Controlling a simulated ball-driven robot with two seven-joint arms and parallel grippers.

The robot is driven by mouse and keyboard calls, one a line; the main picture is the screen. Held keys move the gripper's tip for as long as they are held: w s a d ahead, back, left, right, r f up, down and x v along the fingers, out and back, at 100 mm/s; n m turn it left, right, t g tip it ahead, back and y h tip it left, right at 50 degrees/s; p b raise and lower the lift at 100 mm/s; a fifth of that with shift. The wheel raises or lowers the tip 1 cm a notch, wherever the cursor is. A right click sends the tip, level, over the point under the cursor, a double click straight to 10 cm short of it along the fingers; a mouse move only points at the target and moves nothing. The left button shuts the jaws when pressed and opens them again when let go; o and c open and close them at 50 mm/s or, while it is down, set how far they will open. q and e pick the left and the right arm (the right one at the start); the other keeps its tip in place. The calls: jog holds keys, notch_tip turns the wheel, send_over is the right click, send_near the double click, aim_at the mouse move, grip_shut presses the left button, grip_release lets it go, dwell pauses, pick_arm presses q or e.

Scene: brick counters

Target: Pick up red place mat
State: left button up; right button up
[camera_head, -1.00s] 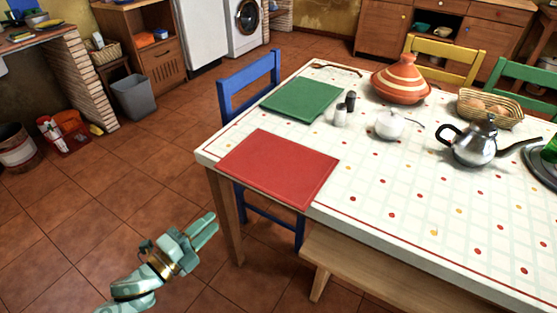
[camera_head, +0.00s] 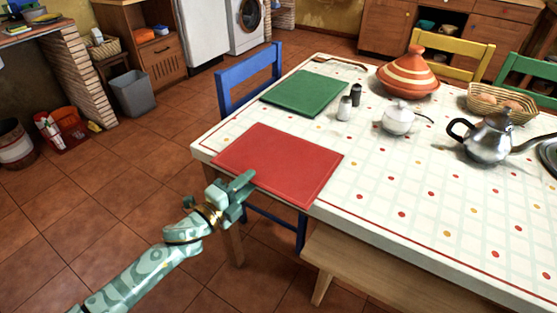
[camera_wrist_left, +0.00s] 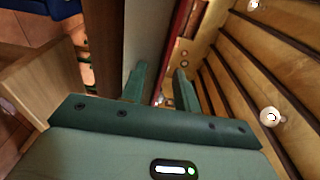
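The red place mat (camera_head: 280,163) lies flat at the near left corner of the table, its near edge at the table's front edge. My left gripper (camera_head: 241,188) is at the mat's near left edge, its fingers pointing toward it. In the left wrist view the two green fingers (camera_wrist_left: 162,88) stand apart. A thin dark red strip, apparently the mat's edge (camera_wrist_left: 178,45), shows ahead between them. I cannot tell whether a finger touches it. My right gripper is not in view.
The white checked table (camera_head: 400,220) also holds a green mat (camera_head: 304,93), shakers (camera_head: 345,108), a sugar bowl (camera_head: 398,118), a kettle (camera_head: 490,140) and a tagine (camera_head: 407,77). A blue chair (camera_head: 248,82) stands behind the left edge. A wooden bench (camera_head: 350,262) is in front.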

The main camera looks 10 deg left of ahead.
pick_arm(q)
grip_shut()
jog(key=shift+r, duration=0.1)
